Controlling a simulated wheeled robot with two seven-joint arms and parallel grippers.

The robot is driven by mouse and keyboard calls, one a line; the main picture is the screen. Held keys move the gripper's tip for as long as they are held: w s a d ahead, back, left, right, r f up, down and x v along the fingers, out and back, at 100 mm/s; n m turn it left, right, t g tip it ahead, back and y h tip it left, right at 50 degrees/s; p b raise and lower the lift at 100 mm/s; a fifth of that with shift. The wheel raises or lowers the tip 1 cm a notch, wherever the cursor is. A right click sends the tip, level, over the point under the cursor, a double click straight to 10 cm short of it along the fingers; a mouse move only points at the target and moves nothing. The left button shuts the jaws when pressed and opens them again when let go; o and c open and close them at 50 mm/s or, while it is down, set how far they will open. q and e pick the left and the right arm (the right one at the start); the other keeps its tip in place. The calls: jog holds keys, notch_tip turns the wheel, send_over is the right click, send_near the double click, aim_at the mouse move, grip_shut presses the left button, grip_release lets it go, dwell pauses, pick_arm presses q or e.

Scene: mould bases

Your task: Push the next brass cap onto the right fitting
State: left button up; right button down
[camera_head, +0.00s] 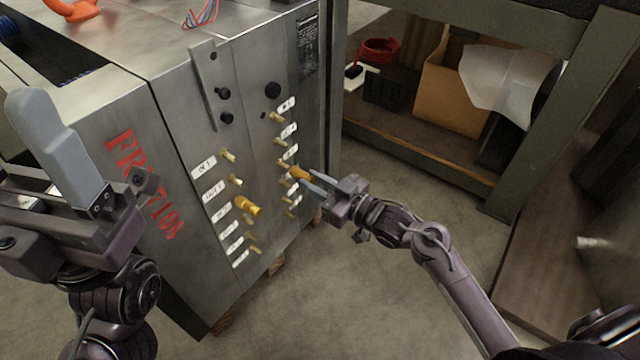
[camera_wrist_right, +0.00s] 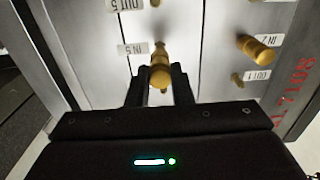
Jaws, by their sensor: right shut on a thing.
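The grey steel mould base (camera_head: 185,110) has two columns of brass fittings with white labels on its front. My right gripper (camera_head: 306,178) is at the right-hand column, shut on a brass cap (camera_head: 298,173). In the right wrist view, the cap (camera_wrist_right: 160,74) sits between the two fingers and lines up with a fitting near a white label (camera_wrist_right: 133,49). I cannot tell how far it is over the fitting. Another brass cap (camera_head: 249,207) sits on a fitting in the left-hand column. My left gripper (camera_head: 55,145) is near the left edge, away from the fittings; its jaw opening is unclear.
An orange object (camera_head: 72,10) lies on top of the mould base. A shelf (camera_head: 430,155) at the right holds a cardboard box (camera_head: 445,85), a red coil (camera_head: 378,50) and a dark box. Bare floor (camera_head: 400,285) lies right of the base.

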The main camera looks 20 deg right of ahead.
dwell(0.4)
jog(key=shift+p, duration=0.4)
jog(key=shift+w+a+r, duration=0.1)
jog(key=shift+w+r, duration=0.05)
dwell(0.7)
jog(key=shift+w+a+p, duration=0.25)
jog(key=shift+w+p, duration=0.05)
jog(key=shift+p, duration=0.05)
jog(key=shift+w+a, duration=0.15)
dwell(0.4)
